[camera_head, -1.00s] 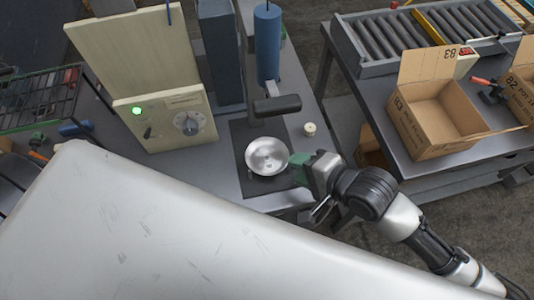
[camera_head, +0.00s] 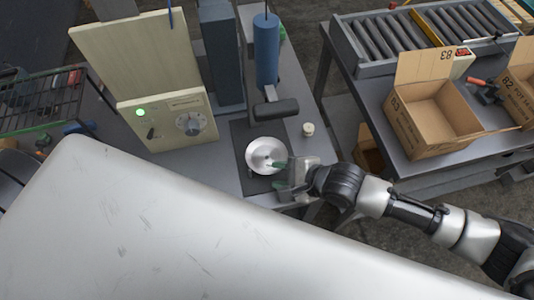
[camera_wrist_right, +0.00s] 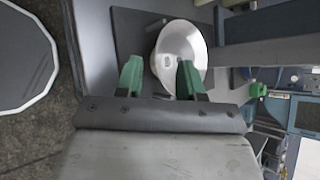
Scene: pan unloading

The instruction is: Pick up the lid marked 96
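A round, shiny, silver dish-like piece (camera_head: 264,153), which looks like the lid, lies on a dark mat (camera_head: 240,148) on the grey bench. The number 96 cannot be read on it. It also shows in the right wrist view (camera_wrist_right: 193,40), pale, with a small light label-like mark. My right gripper (camera_head: 280,174) is at its near right edge, with green fingers apart. In the right wrist view the gripper (camera_wrist_right: 160,76) is open and empty, one finger to the left of the piece and the other overlapping its near edge. Contact cannot be told. My left gripper is not in view.
A dark cylindrical head (camera_head: 276,109) on a post stands just behind the silver piece. A small cream knob-like object (camera_head: 308,129) is to its right. A cream control box (camera_head: 168,122) with a green light is at left. An open carton (camera_head: 432,112) sits on the right table.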

